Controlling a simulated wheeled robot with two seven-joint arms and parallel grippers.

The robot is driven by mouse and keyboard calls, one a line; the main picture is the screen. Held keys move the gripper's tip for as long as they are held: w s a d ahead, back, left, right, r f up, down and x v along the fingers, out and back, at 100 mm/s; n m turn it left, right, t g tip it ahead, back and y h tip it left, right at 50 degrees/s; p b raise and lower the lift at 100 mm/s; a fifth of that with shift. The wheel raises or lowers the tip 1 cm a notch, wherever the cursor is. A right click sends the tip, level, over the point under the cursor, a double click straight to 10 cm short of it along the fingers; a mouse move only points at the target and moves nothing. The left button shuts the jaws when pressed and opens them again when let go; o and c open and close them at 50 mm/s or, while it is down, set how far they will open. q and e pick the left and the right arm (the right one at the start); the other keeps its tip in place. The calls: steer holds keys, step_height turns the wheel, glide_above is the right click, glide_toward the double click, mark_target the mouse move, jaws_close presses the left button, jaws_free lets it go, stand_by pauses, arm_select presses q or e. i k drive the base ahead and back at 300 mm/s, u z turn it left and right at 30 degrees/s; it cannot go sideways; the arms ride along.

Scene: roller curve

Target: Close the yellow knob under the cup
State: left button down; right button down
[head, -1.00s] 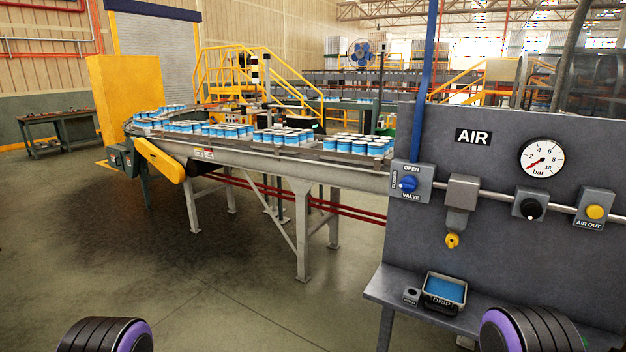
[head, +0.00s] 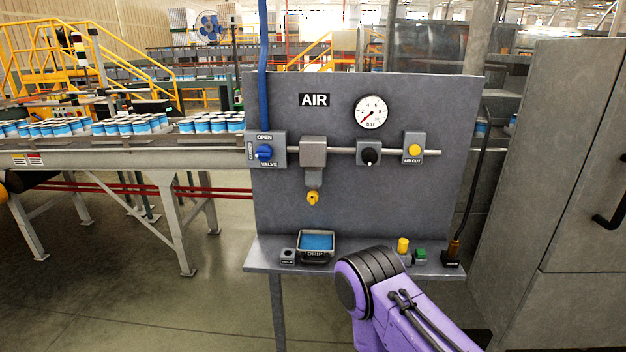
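The yellow knob (head: 313,198) hangs at the bottom of a grey cup-like housing (head: 313,152) on the upright grey air panel. It is small, and I cannot tell whether it is open or closed. Below it, a drip tray (head: 316,256) with blue inside and a "DRIP" label sits on the panel's shelf. A purple and black arm link of mine rises at the lower right, in front of the shelf. Neither of my grippers shows in the head view.
A blue valve knob (head: 264,152) is left of the housing. A gauge (head: 371,112), a black knob (head: 368,155) and a yellow air-out button (head: 414,150) are to the right. A yellow piece (head: 403,245) and a green piece (head: 421,254) stand on the shelf (head: 262,262). A grey cabinet (head: 560,160) stands at right.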

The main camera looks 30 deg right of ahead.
mark_target(312, 198)
steer(key=z, duration=0.05)
steer(key=k, duration=0.5)
steer(key=z, duration=1.4)
steer(key=i, duration=0.9)
steer(key=u, duration=0.2)
